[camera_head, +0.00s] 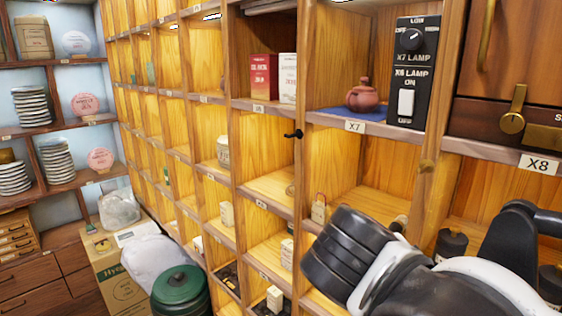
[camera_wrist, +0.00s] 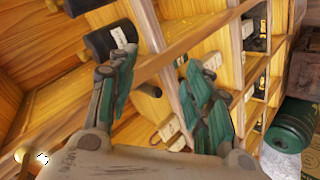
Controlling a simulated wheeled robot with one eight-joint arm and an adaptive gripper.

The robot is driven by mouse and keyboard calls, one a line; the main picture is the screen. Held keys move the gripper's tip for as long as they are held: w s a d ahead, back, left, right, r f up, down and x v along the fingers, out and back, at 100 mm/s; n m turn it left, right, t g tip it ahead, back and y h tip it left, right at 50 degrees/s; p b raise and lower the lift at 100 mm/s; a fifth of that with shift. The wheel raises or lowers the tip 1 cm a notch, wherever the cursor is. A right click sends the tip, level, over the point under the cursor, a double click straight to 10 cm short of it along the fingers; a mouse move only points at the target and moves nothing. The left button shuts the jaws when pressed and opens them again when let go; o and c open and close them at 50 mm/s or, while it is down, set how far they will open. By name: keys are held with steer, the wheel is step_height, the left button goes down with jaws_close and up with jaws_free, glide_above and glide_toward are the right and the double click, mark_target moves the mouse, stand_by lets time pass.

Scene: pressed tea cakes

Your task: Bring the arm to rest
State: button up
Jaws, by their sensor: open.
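My gripper (camera_wrist: 160,90) shows in the wrist view with its two green-padded fingers apart and nothing between them. Behind the gap are wooden shelf dividers and compartments, seen tilted. In the head view my arm, black and white, reaches in at the lower right, in front of the lower compartments of the wooden shelf wall (camera_head: 427,166). The fingers cannot be made out in the head view. A dark canister with a pale label (camera_wrist: 105,40) lies beyond the left finger in the wrist view.
A lamp switch panel (camera_head: 410,75) and a clay teapot (camera_head: 363,95) are in the X7 compartment. Dark jars (camera_head: 451,244) stand near my arm at right. A green lidded drum (camera_head: 180,290), a wrapped bundle (camera_head: 150,262) and a cardboard box (camera_head: 115,285) stand on the lower left.

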step_height(320, 180, down, 29)
steer(key=s+m+y+b, duration=0.2)
steer(key=y+b, duration=0.5)
steer(key=b, duration=0.9)
steer(key=shift+s+d, duration=0.15)
steer(key=shift+s, duration=0.1)
